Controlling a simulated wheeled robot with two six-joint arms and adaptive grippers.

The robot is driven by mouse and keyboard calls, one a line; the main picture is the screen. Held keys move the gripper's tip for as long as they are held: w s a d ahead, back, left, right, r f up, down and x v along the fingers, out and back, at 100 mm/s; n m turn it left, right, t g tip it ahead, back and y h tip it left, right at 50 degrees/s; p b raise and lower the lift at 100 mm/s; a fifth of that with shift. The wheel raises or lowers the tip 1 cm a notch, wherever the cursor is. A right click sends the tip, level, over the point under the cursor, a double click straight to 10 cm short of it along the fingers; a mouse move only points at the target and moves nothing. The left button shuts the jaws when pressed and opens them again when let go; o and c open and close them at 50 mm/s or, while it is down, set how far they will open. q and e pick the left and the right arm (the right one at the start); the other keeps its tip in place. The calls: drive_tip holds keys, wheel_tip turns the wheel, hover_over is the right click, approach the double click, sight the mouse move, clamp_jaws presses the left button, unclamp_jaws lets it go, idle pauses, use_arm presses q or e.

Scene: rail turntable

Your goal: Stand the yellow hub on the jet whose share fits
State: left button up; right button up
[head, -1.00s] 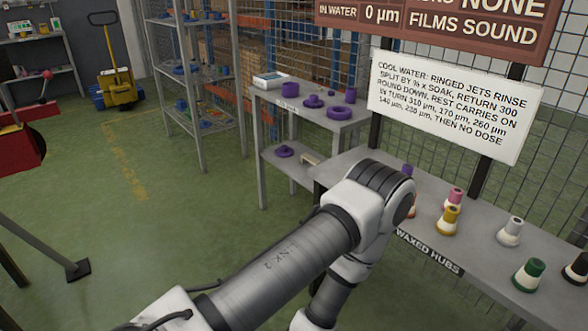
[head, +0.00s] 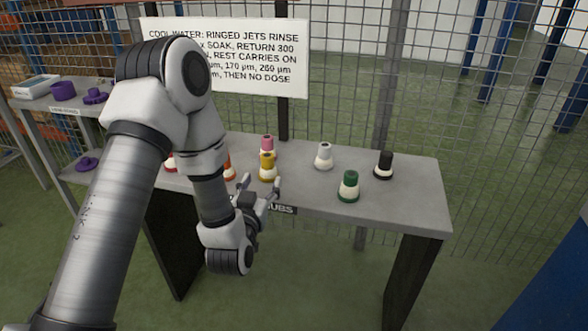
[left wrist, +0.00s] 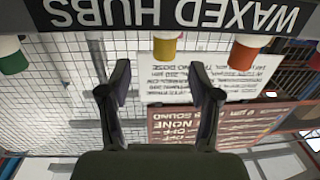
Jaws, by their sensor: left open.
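The yellow hub (head: 267,163), with a cream lower part, stands upright near the front edge of the grey waxed hubs table (head: 405,205). My left gripper (head: 259,184) is open and empty, just in front of the table edge and below the yellow hub, apart from it. In the left wrist view, which is upside down, the yellow hub (left wrist: 165,48) shows beyond and between the open fingers (left wrist: 160,88). My right gripper is not in view. No jets can be made out.
Pink (head: 267,143), grey (head: 324,157), green (head: 348,186), black (head: 384,165) and orange (head: 229,166) hubs stand around it. My arm partly covers the white rule sign (head: 270,60). A shelf with purple parts (head: 62,90) stands left. A mesh fence (head: 350,110) runs behind.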

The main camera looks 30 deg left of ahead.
sight(266, 163)
use_arm(q)
drive_tip(key=x, duration=0.8)
drive_tip(key=shift+s+a+r, duration=0.1)
drive_tip(key=shift+a+r, duration=0.1)
drive_tip(key=shift+a, duration=0.15)
drive_tip(key=shift+r, duration=0.1)
clamp_jaws()
